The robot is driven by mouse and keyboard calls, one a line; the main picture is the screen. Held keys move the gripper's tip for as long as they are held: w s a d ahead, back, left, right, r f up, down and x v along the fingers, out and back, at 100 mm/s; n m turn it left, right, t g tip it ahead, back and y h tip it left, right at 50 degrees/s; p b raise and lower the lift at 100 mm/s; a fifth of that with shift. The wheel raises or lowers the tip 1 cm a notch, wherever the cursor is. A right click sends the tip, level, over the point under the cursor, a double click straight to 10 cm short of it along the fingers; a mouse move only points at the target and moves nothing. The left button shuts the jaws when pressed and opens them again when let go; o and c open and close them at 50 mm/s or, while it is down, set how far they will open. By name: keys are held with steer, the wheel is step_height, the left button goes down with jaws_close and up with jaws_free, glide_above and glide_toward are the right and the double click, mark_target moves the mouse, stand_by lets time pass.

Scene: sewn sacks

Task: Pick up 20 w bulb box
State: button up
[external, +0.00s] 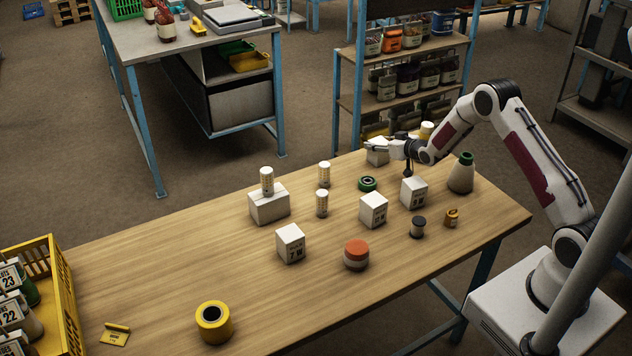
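Several white bulb boxes stand on the wooden table (180,262). The nearest box (291,245) reads 7 W. A middle box (373,211) and a box to its right (414,192) carry dark print too small to read. Another white box (377,156) stands at the far edge by my gripper, its label not visible. I cannot tell which one is the 20 W box. My gripper (389,159) is open at the far side of the table. One finger points left across the top of the far box and the other points down at its right. No box is visibly held.
A larger white carton (269,206) has a bulb (267,180) on top. Bulbs (324,174), a green ring (368,183), an orange-topped jar (356,255), a dark-capped spool (417,227), a green-capped bottle (461,174) and a yellow roll (214,321) stand around. A yellow crate (62,295) is at left.

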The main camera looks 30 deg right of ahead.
steer(key=shift+r, duration=0.1)
steer(key=shift+c, duration=0.6)
steer(key=shift+r, duration=4.9)
